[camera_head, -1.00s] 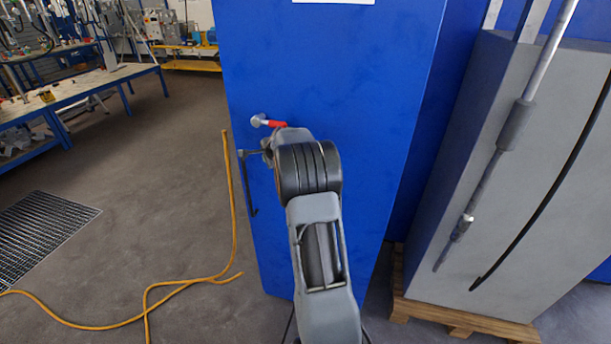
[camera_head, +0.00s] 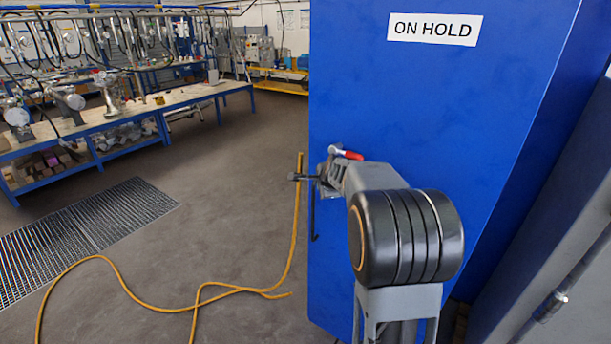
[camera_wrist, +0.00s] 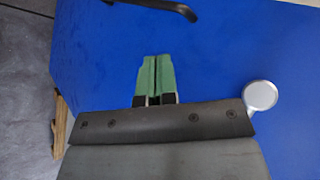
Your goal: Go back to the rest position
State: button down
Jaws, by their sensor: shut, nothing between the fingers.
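My gripper (camera_wrist: 154,62) shows in the wrist view with two green fingers pressed together and nothing between them. The fingers point at the blue cabinet face, and I cannot tell the exact gap to it. In the head view my arm reaches up toward the left part of the blue cabinet (camera_head: 420,110), and my own wrist hides most of the fingers. A red-gripped part (camera_head: 347,153) shows just above my wrist. A round silver knob (camera_wrist: 260,95) shows right of my gripper in the wrist view.
A black handle (camera_head: 312,212) hangs on the cabinet's left side. An ON HOLD sign (camera_head: 434,29) is higher up. A yellow hose (camera_head: 215,290) lies on the floor at left, near a floor grating (camera_head: 90,235). A workbench (camera_head: 110,125) stands behind. A grey unit (camera_head: 560,270) stands at right.

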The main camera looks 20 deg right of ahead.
jog(key=shift+s+a+r, duration=0.1)
jog(key=shift+a+r, duration=0.05)
jog(key=shift+a, duration=0.05)
jog(key=s+a+f+n+g+y, duration=0.2)
jog(key=s+a+f+n+g, duration=0.25)
jog(key=s+n, duration=0.45)
jog(key=s+a+r+n, duration=0.1)
jog(key=s+a+n, duration=0.4)
jog(key=s+a, duration=0.2)
jog(key=s+a+r+n, duration=0.2)
jog(key=s+a+n, duration=0.4)
jog(key=s, duration=0.5)
jog(key=shift+a+r+n, duration=0.25)
jog(key=shift+a+n, duration=0.05)
jog(key=shift+a, duration=0.05)
